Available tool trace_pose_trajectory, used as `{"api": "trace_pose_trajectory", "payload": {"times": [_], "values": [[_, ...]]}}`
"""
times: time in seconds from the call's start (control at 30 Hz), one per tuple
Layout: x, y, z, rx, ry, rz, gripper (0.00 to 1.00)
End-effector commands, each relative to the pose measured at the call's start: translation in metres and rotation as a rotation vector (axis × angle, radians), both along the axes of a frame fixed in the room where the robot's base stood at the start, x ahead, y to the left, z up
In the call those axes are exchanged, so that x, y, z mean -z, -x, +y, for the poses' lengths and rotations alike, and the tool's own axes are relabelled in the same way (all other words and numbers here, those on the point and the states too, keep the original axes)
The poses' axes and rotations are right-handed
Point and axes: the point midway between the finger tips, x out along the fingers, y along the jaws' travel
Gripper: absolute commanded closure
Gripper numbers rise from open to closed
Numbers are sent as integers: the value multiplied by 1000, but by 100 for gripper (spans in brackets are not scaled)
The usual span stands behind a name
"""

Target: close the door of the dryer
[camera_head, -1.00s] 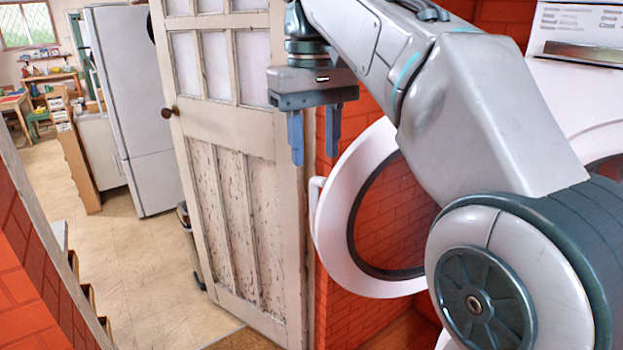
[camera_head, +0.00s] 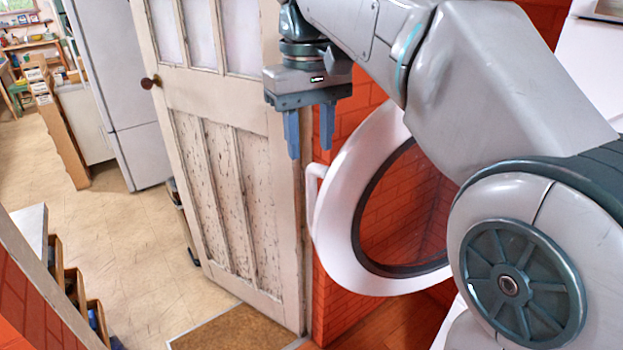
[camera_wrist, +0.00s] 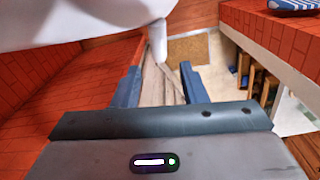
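The dryer door (camera_head: 337,215) is a round white ring with a dark-rimmed clear window, and it stands swung open. Its white handle (camera_head: 313,188) sticks out on its left edge. My gripper (camera_head: 310,147) points down just above and left of the door's edge, near the handle. Its two blue fingers are apart with nothing between them. In the wrist view the open fingers (camera_wrist: 160,88) show with a white curved part of the door (camera_wrist: 100,20) ahead of them. The dryer body (camera_head: 590,60) is mostly hidden behind my arm at the right.
A worn cream panelled door (camera_head: 230,190) stands close behind my gripper, to the left. A brick wall (camera_head: 345,110) is behind the dryer door. A brown mat (camera_head: 235,330) lies on the floor. Open floor (camera_head: 120,230) and a fridge (camera_head: 120,80) are further left.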

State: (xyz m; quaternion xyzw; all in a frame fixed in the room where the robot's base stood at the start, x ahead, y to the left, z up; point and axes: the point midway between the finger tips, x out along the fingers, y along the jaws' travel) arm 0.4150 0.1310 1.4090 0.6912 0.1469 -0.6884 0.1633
Motion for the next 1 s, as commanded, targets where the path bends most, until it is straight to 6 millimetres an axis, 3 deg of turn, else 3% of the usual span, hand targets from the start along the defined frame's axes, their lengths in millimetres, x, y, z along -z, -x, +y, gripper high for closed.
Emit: {"api": "trace_pose_trajectory", "payload": {"times": [0.4, 0.87, 1.0], "values": [[63, 0, -2, 3, 1, 2, 61], [75, -1, -3, 2, 0, -1, 61], [75, -1, -3, 2, 0, -1, 95]]}}
